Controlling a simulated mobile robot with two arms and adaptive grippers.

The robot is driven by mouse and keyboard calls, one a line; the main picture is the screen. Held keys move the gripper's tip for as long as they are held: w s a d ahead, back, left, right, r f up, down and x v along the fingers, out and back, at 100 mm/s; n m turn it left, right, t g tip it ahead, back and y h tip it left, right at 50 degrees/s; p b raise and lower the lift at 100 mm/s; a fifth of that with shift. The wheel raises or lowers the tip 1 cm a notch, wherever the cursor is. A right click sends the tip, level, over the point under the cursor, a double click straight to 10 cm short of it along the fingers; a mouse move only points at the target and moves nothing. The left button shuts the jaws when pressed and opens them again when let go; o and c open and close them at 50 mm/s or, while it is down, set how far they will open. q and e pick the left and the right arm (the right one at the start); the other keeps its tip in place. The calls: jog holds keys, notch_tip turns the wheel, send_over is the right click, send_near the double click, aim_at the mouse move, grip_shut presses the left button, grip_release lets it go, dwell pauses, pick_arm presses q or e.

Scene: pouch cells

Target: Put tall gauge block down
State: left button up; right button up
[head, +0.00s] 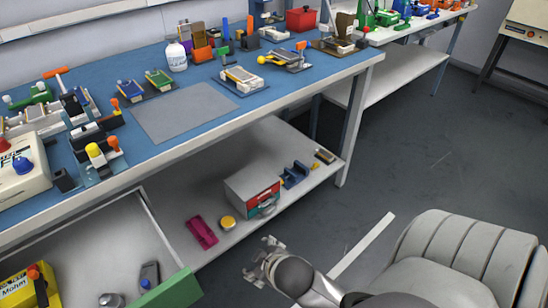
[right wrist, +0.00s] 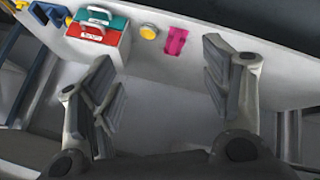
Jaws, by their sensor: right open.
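My right gripper (head: 262,260) is out over the floor in front of the bench's lower shelf in the head view. In the right wrist view its two fingers (right wrist: 160,90) are wide apart with nothing between them. I cannot pick out a tall gauge block for certain in either view. My left gripper is not in view.
The lower shelf (head: 250,150) holds a red-and-teal box (head: 253,190), a yellow round item (head: 227,223), a magenta piece (head: 201,233) and a blue piece (head: 294,175). The blue bench top has a clear grey mat (head: 183,112). An open drawer (head: 100,250) and a chair (head: 450,260) flank my right arm.

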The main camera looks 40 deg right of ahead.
jog(key=s+a+f+m+g+y, duration=0.1)
jog(key=s+a+f+g, duration=0.3)
jog(key=s, duration=0.5)
jog(key=shift+f+m+y, duration=0.3)
jog(key=shift+f+m, duration=0.1)
jog(key=shift+m, duration=0.3)
